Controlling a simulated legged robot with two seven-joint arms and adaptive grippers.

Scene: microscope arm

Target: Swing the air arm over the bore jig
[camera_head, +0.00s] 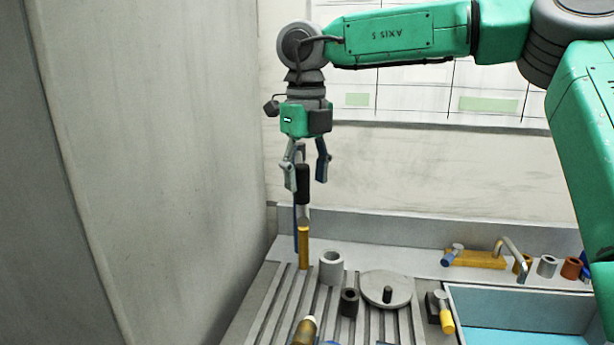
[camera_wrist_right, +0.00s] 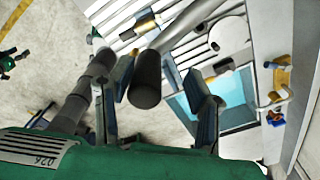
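My right gripper (camera_head: 306,178) points down above the left side of the ribbed bench, its two fingers spread apart. A black cylinder (camera_head: 303,187) shows at its fingertips, above a pale section and an orange post (camera_head: 304,247); it may be the air arm's handle. In the right wrist view, the black cylinder (camera_wrist_right: 145,88) on a grey rod lies between the open fingers (camera_wrist_right: 160,105), with a clear gap on the right finger's side. I cannot tell which part is the bore jig; a grey hollow cylinder (camera_head: 331,267) stands right of the post. My left gripper is out of view.
A round grey disc with a peg (camera_head: 386,289) and a small black ring (camera_head: 349,301) sit on the ribbed bench (camera_head: 285,295). A tall grey panel (camera_head: 160,150) stands close on the left.

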